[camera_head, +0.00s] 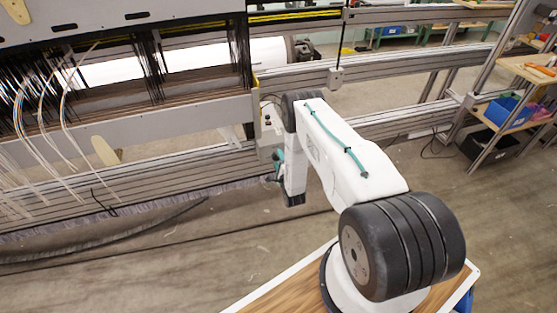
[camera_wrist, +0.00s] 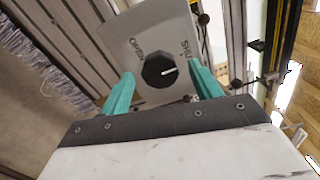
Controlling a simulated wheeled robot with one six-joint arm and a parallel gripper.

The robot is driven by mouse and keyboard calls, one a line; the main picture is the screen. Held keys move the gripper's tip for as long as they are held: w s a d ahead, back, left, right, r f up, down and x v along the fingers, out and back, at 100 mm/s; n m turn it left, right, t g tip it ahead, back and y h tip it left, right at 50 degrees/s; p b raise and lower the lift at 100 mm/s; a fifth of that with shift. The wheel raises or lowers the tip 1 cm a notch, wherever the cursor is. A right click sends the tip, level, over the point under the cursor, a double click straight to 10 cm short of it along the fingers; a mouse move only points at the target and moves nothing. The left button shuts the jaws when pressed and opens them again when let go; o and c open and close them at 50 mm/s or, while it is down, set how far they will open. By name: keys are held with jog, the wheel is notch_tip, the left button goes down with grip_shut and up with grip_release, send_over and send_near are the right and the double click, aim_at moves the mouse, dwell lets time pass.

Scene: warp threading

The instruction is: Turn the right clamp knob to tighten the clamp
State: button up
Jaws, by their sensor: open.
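The black clamp knob (camera_wrist: 159,71) shows in the wrist view on a light grey plate (camera_wrist: 128,34). The plate is marked OPEN on the left and SHUT on the right. A white line on the knob points to the right, toward the SHUT side. My gripper (camera_wrist: 163,84) has its two teal fingers apart, one on each side of the knob. I cannot tell whether the fingers touch it. In the head view my gripper (camera_head: 278,162) is at the right end of the loom, and the knob is hidden there.
The loom (camera_head: 180,120) with hanging white threads fills the left. Metal rails run behind my arm. A shelf rack with a blue bin (camera_head: 508,112) stands at the right. The floor in front of the loom is mostly clear, apart from a dark cable.

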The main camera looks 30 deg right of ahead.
jog(key=v, duration=0.6)
jog(key=shift+s, duration=0.3)
